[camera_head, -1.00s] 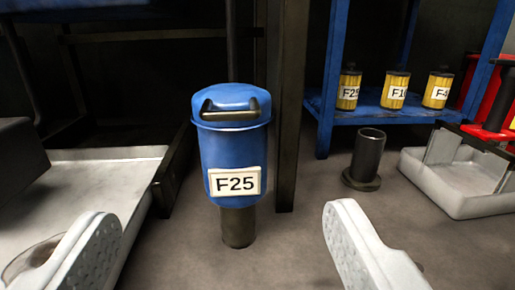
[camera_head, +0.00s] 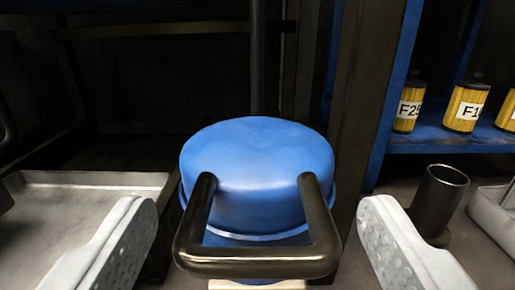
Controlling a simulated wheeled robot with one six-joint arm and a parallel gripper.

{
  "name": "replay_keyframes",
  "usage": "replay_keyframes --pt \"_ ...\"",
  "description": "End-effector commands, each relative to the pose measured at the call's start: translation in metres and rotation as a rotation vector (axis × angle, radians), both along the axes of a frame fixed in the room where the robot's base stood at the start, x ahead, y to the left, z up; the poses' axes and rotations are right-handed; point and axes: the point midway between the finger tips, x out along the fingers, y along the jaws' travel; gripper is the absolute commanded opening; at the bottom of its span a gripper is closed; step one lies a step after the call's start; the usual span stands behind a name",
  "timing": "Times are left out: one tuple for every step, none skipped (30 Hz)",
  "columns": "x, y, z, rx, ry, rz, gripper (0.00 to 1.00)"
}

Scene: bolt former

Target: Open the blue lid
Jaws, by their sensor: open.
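The blue lid (camera_head: 258,160) is in the middle of the view, seated on top of the blue canister, whose body is mostly hidden below it. A dark metal U-shaped handle (camera_head: 256,262) sticks out from the lid toward me. My gripper (camera_head: 257,225) is open, with one pale grey finger to the left of the handle and one to the right. Both fingers are apart from the handle and the lid, and nothing is between them except the handle and lid seen beyond. Only the top edge of the canister's white label shows at the bottom.
A dark upright post (camera_head: 362,110) stands right behind the lid. A blue shelf (camera_head: 445,138) at the right holds yellow labelled canisters (camera_head: 466,105). A dark open cylinder (camera_head: 440,200) stands below it. A grey tray (camera_head: 85,215) lies at the left.

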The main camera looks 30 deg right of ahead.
Motion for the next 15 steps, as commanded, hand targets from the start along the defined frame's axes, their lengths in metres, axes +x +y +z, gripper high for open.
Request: replay_keyframes --pt "0.005 -0.004 0.0 0.0 -0.001 0.0 0.74" --pt "0.008 -0.005 0.0 0.001 -0.001 0.0 0.74" --pt "0.011 -0.007 0.0 0.001 -0.001 0.0 0.74" --pt "0.013 -0.009 0.0 0.001 -0.001 0.0 0.74" --pt "0.015 -0.01 0.0 0.001 -0.001 0.001 0.74" --pt "0.017 -0.011 0.0 0.001 -0.001 0.001 0.74" --pt "0.018 -0.012 0.0 0.001 -0.001 0.001 0.74" --pt "0.019 -0.013 0.0 0.001 -0.001 0.001 0.74" --pt "0.019 -0.013 0.0 0.001 -0.001 0.001 0.74" --pt "0.02 -0.013 0.0 0.001 -0.001 0.001 0.74" --pt "0.02 -0.014 0.0 0.001 -0.001 0.001 0.74" --pt "0.02 -0.014 0.0 0.001 -0.001 0.001 0.74" --pt "0.02 -0.014 0.0 0.0 0.0 0.001 0.74" --pt "0.02 -0.014 0.0 0.0 0.0 0.001 0.74" --pt "0.02 -0.014 0.0 0.001 0.001 0.001 0.74"
